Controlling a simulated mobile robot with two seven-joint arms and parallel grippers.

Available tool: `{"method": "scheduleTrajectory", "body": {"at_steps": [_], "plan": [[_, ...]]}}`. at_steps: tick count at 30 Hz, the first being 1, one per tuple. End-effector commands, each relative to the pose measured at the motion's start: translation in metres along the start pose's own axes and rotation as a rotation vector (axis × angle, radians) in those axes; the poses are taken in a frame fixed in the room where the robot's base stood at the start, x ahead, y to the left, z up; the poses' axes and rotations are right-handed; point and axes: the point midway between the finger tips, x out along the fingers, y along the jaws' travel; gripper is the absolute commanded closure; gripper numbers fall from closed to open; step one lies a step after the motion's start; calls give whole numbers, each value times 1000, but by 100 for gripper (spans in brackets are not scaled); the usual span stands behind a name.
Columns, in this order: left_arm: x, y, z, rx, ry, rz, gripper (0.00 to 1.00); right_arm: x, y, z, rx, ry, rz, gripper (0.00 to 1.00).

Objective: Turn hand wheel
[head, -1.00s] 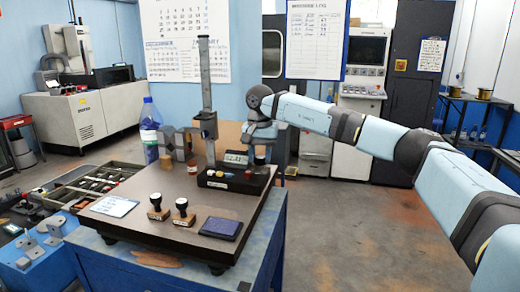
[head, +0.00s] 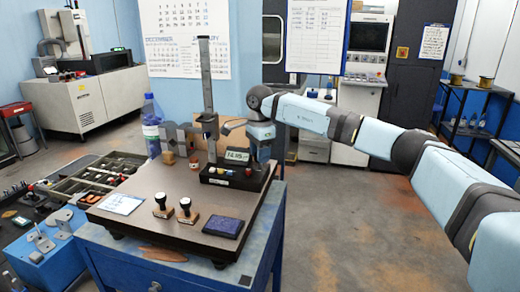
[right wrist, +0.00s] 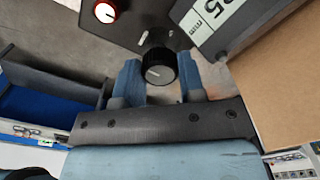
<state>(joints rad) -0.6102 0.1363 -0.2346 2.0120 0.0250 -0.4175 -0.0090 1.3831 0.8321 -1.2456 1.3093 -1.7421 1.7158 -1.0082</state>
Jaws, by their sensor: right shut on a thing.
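The hand wheel is a black round knob (right wrist: 160,67) with a white mark, at the upper middle of the right wrist view. My right gripper (right wrist: 159,78) is shut on it, with one blue finger on either side. In the head view my right gripper (head: 261,158) points down at the right end of the black base (head: 222,178) of a tall gauge, and it hides the wheel. The gauge's small display (head: 237,155) shows digits too small to read surely; the display (right wrist: 215,15) is cut off in the right wrist view. My left gripper is not in view.
The gauge column (head: 205,75) stands on a dark plate (head: 150,195) on a blue bench. Two stamps (head: 185,209), a dark blue pad (head: 222,227) and a white card (head: 121,204) lie in front. A bottle (head: 151,125) stands behind. Open floor lies to the right.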

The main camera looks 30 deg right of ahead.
Motion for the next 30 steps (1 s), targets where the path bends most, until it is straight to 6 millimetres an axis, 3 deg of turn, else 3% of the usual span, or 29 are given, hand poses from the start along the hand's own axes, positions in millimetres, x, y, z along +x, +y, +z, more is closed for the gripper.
{"method": "scheduleTrajectory", "body": {"at_steps": [12,30], "plan": [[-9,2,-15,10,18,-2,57,-2,0,-1,397,0,0,87],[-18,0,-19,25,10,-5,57,-2,0,-1,967,-1,-1,87]]}}
